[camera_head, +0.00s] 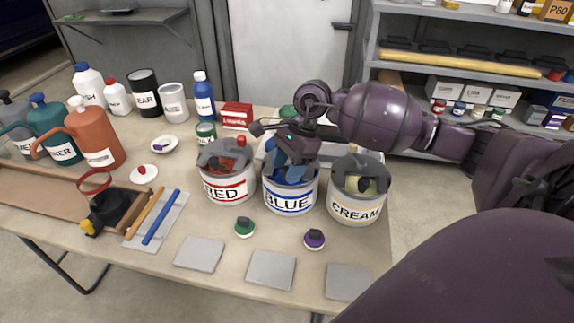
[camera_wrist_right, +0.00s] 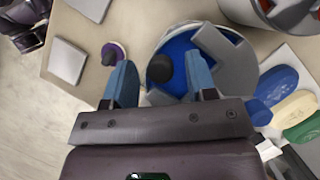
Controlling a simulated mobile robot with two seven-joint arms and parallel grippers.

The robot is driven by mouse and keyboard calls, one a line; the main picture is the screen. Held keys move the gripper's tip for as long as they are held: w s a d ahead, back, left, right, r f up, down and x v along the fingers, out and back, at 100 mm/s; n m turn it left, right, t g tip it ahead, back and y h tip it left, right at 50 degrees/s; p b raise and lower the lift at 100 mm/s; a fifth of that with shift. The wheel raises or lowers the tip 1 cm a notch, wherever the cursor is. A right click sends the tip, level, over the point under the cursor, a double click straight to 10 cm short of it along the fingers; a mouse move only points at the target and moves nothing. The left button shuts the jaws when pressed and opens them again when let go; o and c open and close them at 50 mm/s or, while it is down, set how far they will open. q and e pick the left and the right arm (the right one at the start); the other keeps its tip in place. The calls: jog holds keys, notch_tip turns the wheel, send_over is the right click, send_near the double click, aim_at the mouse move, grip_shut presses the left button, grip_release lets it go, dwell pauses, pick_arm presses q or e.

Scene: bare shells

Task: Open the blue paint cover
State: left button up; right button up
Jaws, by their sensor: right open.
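The blue paint can (camera_head: 290,201), labelled BLUE, stands between the red and cream cans. In the right wrist view its open top shows blue paint (camera_wrist_right: 180,52), a grey cover piece (camera_wrist_right: 228,52) over part of it, and a black knob (camera_wrist_right: 160,68). My right gripper (camera_head: 290,174) is above this can, pointing down, and hides most of its top in the head view. In the right wrist view the right gripper (camera_wrist_right: 161,80) is open, with blue fingers on either side of the knob and visible gaps to it. My left gripper is not in view.
The red can (camera_head: 228,189) and cream can (camera_head: 357,207) stand close on either side. A green-topped knob (camera_head: 244,227) and a purple one (camera_head: 314,239) lie in front, with grey square plates (camera_head: 270,270) nearer the edge. Bottles and jugs (camera_head: 95,140) fill the left.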

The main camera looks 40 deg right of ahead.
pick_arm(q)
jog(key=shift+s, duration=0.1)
pick_arm(e)
grip_shut()
pick_arm(q)
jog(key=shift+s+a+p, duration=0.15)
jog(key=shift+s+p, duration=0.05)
jog(key=shift+p, duration=0.25)
pick_arm(e)
jog(key=s+a, duration=0.4)
jog(key=a, duration=0.1)
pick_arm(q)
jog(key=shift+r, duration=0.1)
pick_arm(e)
jog(key=shift+s, duration=0.1)
grip_release()
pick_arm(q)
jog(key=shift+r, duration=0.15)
pick_arm(e)
jog(key=shift+r, duration=0.1)
